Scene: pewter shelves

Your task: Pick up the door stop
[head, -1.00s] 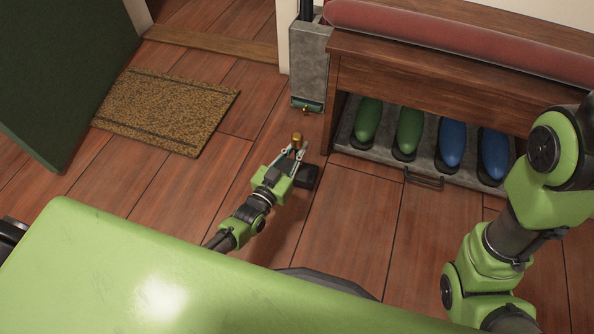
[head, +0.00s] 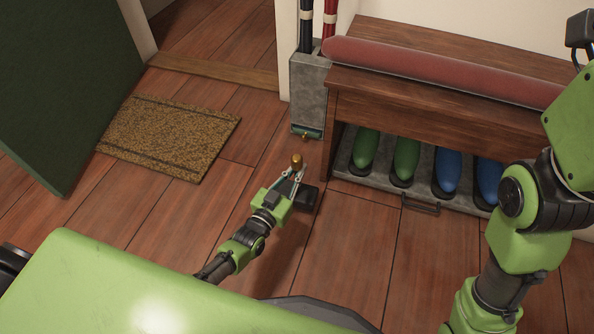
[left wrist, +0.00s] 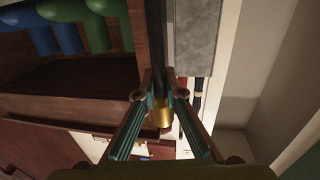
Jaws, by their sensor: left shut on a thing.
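The door stop (head: 296,161) is a small brass-coloured cylinder. My left gripper (head: 294,172) is shut on it, with a fingertip on each side, in front of the bench. In the left wrist view the door stop (left wrist: 161,116) shows between the two fingers, with a dark part at its far end. The fingers hide part of its sides. I cannot tell how far it is above the floor. My right arm shows at the right of the head view, but its gripper is not clearly in the picture.
A wooden bench (head: 450,110) with a red cushion (head: 440,72) stands behind, with green and blue boots on a grey tray below. A grey umbrella stand (head: 309,95) is to its left. A brown mat (head: 168,138) and green door (head: 65,90) are left.

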